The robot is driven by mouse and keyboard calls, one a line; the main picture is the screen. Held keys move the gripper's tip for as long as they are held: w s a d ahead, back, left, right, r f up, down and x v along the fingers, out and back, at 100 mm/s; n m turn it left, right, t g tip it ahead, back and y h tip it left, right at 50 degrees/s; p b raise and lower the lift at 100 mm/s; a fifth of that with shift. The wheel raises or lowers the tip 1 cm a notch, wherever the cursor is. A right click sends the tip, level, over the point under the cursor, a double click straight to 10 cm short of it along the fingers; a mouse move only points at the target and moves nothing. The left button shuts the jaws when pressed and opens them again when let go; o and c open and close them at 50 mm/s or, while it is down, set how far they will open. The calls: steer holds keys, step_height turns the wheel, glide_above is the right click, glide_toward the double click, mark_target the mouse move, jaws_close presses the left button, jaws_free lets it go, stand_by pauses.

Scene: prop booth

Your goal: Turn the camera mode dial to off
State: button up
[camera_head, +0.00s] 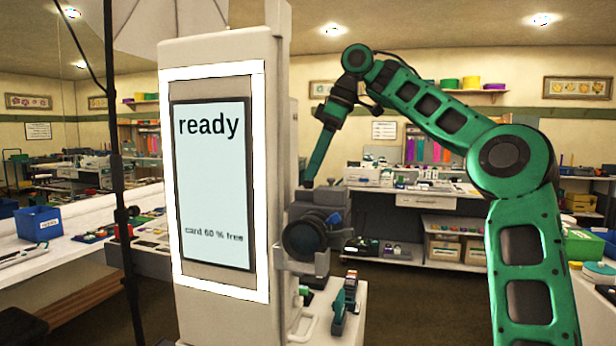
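The dark camera (322,197) is mounted at the right side of a tall white booth (220,55), with its round lens (304,238) facing forward and left. My green arm reaches in from the right, and my gripper (308,183) points down with its tip at the top left of the camera body. I cannot tell whether the tip touches it. The fingers show edge-on as one narrow shape, so their opening is hidden. The mode dial cannot be made out; it may be behind the tip. The booth screen (212,185) reads "ready" and "card 60 % free".
A black pole (122,220) stands left of the booth. A blue bin (38,224) sits on the left counter. Shelves (450,235) line the back, with open floor before them.

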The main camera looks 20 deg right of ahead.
steer(key=v, duration=0.3)
steer(key=shift+w, duration=0.15)
steer(key=s+d, duration=0.4)
steer(key=d, duration=0.7)
steer(key=shift+s, duration=0.35)
steer(key=shift+s, duration=0.1)
